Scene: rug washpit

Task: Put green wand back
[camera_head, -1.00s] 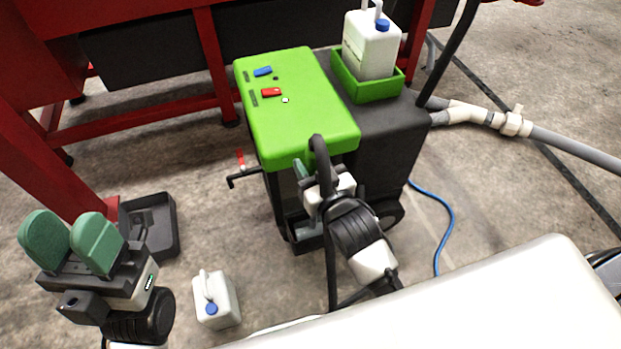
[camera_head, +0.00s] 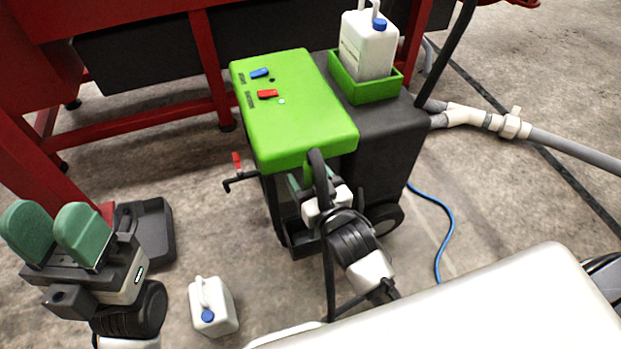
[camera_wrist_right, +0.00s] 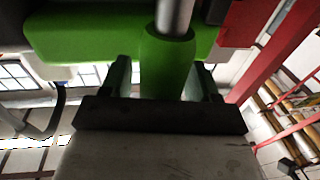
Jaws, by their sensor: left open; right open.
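In the right wrist view, a green cylindrical grip (camera_wrist_right: 168,68) with a grey metal tube above it stands between my right gripper's fingers; it looks like the green wand. My right gripper (camera_wrist_right: 162,82) is open around it, one finger on each side. In the head view, my right gripper (camera_head: 308,186) is at the front of the green-topped machine (camera_head: 295,105), below its lid. A black curved handle or hose partly hides its fingers there, and I cannot make out the wand. My left gripper (camera_head: 54,236) is open and empty at the far left, above the floor.
A white jug (camera_head: 213,306) stands on the floor between my arms. Another jug (camera_head: 368,45) sits in the machine's green tray (camera_head: 366,90). A black tray (camera_head: 153,235) lies behind my left gripper, beside a red frame (camera_head: 205,70). A blue hose (camera_head: 446,222) lies at right.

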